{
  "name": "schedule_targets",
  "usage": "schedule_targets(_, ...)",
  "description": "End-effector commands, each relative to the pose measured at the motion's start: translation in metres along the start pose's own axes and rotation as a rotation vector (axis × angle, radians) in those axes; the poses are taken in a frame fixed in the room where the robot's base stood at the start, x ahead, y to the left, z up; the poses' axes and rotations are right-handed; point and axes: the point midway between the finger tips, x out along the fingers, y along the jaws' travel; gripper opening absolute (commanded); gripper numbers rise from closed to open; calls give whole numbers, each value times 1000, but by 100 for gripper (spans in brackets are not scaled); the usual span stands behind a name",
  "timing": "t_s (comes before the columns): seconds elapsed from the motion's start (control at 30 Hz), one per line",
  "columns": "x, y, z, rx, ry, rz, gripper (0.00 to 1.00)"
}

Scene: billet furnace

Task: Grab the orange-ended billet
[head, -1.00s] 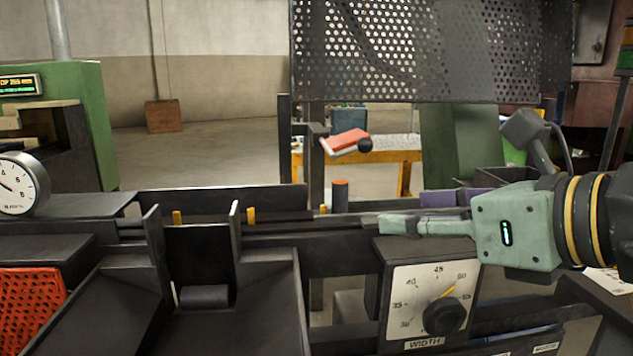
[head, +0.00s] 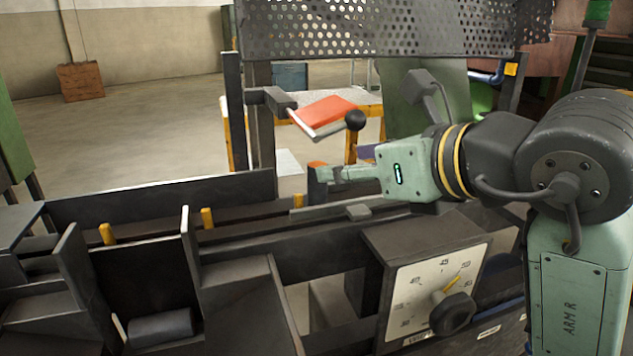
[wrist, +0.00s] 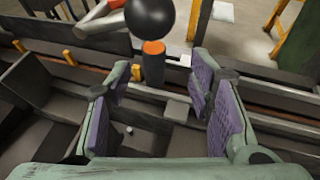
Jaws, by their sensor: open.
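The orange-ended billet (head: 317,186) is a short dark upright cylinder with an orange top, standing behind the dark rails in the head view. In the wrist view the billet (wrist: 153,68) is just beyond the fingertips, roughly midway between them. My gripper (head: 337,174) comes from the right, with its fingertips close to the billet's right side. In the wrist view my gripper (wrist: 160,82) is open, its purple pads wide apart and nothing between them. The billet's lower end is partly hidden by the rail.
A lever with a black ball knob (head: 355,120) and a red plate (head: 327,111) stand close above the billet. The knob (wrist: 150,16) looms at the top of the wrist view. A perforated guard (head: 390,28) hangs above. A width dial box (head: 430,285) is in front.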

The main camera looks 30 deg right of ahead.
Motion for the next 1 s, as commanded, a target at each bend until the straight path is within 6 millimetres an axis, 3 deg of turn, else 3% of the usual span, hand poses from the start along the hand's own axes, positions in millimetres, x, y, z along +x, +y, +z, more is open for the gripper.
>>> schedule_targets(0.4,50,8,-1,2,-1,2,48)
schedule_targets(0.67,52,8,-2,1,0,1,48)
schedule_targets(1.0,52,7,-2,1,-1,1,25)
